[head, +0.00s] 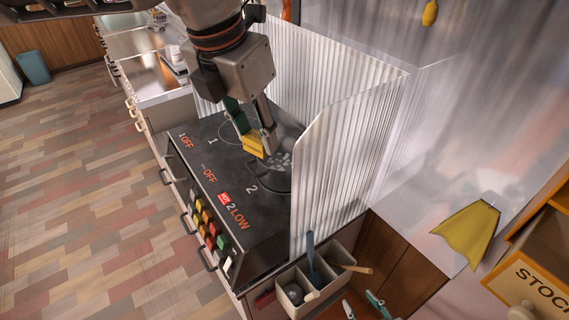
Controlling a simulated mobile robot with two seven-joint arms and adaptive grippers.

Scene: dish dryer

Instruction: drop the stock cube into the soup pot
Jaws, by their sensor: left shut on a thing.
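My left gripper (252,132) comes down from the top over the black cooktop. It is shut on a small yellow block, the stock cube (254,146). The cube is above the left edge of a dark round pot (268,186) by the mark 2. The gripper and cube hide part of the pot. Pale speckles show near its far side; I cannot tell what they are. My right gripper (363,304) is at the bottom edge, its teal-tipped fingers apart and nothing seen between them.
A ribbed clear screen (345,150) stands around the back and right of the cooktop (215,190). Several coloured buttons (210,225) line its front. A utensil caddy (318,284) is at the right. A wooden box marked STOCK (535,275) and a yellow cloth (468,232) are further right.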

